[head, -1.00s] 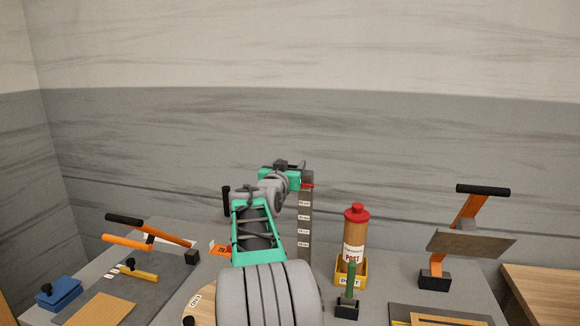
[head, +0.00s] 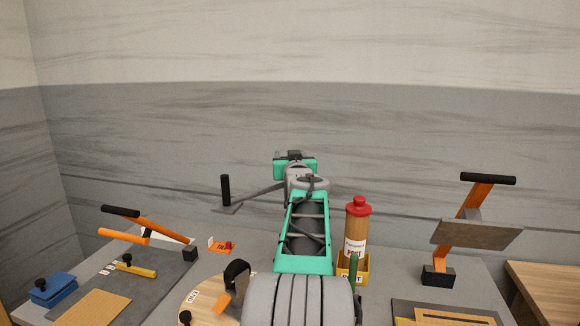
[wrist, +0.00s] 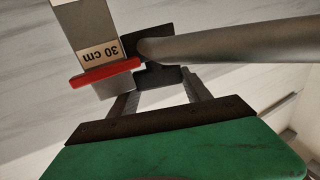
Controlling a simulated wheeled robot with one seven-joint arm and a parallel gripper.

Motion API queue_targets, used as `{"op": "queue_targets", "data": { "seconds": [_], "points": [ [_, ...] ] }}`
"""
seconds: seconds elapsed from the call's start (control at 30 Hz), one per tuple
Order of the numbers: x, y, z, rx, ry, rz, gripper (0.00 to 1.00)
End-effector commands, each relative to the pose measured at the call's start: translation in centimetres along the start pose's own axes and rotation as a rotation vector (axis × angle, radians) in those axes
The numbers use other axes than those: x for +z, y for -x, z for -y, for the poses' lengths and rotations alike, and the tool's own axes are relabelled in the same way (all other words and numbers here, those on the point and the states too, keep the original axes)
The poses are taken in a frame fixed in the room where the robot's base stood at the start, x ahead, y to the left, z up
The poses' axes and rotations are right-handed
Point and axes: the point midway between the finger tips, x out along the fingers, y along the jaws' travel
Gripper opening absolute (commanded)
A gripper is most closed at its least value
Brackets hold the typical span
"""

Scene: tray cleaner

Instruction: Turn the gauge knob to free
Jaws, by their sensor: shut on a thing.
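In the wrist view, a grey post with a "30 cm" label (wrist: 95,45) carries a red marker (wrist: 105,73) across it. A dark block (wrist: 158,78), which looks like the gauge knob, sits right beside the post. My gripper (wrist: 160,92) reaches it with a finger on either side and is shut on it. A thick grey rod (wrist: 240,45) crosses in front and hides part of the block. No knob marking is readable. In the head view, my green wrist (head: 294,168) is raised at the back of the bench; my arm hides the post and fingertips there.
A grey bar with a black upright handle (head: 225,190) stands left of my wrist. A red-capped cylinder (head: 357,230) in a yellow holder stands close right of my arm. An orange-armed lever with a plate (head: 478,235) is farther right. A wooden disc (head: 200,290) lies front left.

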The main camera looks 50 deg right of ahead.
Motion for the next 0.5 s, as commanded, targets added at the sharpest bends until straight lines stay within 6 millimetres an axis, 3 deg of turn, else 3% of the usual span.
{"op": "queue_targets", "data": {
  "seconds": [0.5],
  "points": [
    [-0.8, -0.2, -0.5, -0.485, -0.001, 0.001, 0.16]
  ]
}}
